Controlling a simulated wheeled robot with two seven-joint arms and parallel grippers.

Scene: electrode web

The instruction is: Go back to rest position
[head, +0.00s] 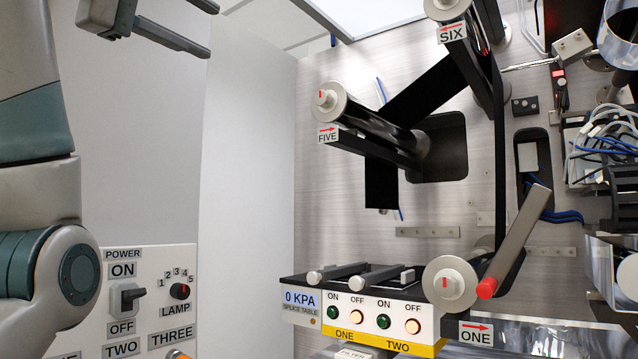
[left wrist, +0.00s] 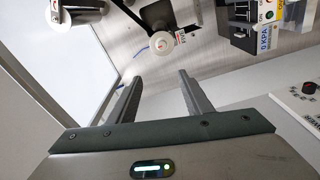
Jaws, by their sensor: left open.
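My left gripper (head: 212,30) is at the upper left of the head view, raised in front of the pale wall panel. Its two fingers are apart, with nothing between them. In the left wrist view the same fingers (left wrist: 160,76) stand open and empty, with the machine beyond them. My left arm comes down the left edge of the head view. The gripper is well apart from the rollers and the control panels. My right gripper is in neither view.
A power panel (head: 150,260) stands at lower left. Roller FIVE (head: 328,99), roller SIX (head: 446,8) and roller ONE (head: 449,284) stick out from the metal wall, with black web between them. The splice table (head: 305,300) is at lower middle. The pale wall (head: 245,160) before it is clear.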

